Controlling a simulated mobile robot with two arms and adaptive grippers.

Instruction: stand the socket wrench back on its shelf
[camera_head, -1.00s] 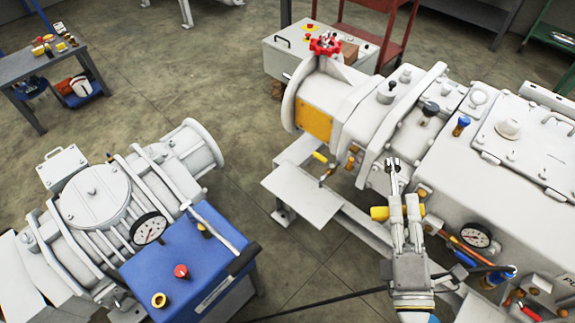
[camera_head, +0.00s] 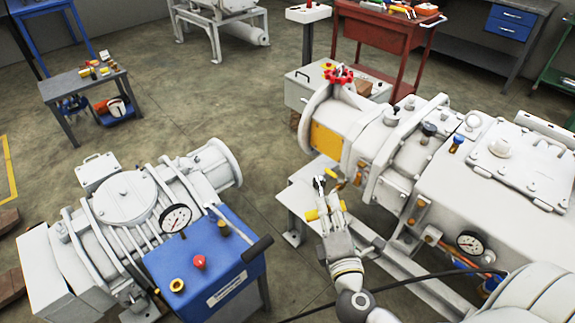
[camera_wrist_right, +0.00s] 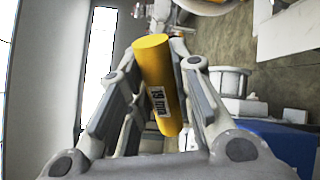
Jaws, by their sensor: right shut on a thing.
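The socket wrench (camera_wrist_right: 158,85) shows in the right wrist view as a yellow cylinder with a "19 mm" label. My right gripper (camera_wrist_right: 150,62) is shut on it, with the cylinder lying between the two fingers. In the head view the yellow wrench (camera_head: 312,214) lies crosswise in my right gripper (camera_head: 326,193), in front of the white machine's support frame. The wrench's far end is not clear. My left gripper is not in view. I cannot tell which shelf is the wrench's own.
A red tool cart (camera_head: 375,35) with tools on top stands at the back. A grey table (camera_head: 82,85) with a blue lower shelf stands at the left. A blue-panelled pump (camera_head: 215,255) is left of my arm, and a large white machine (camera_head: 480,185) is right. Open floor lies behind.

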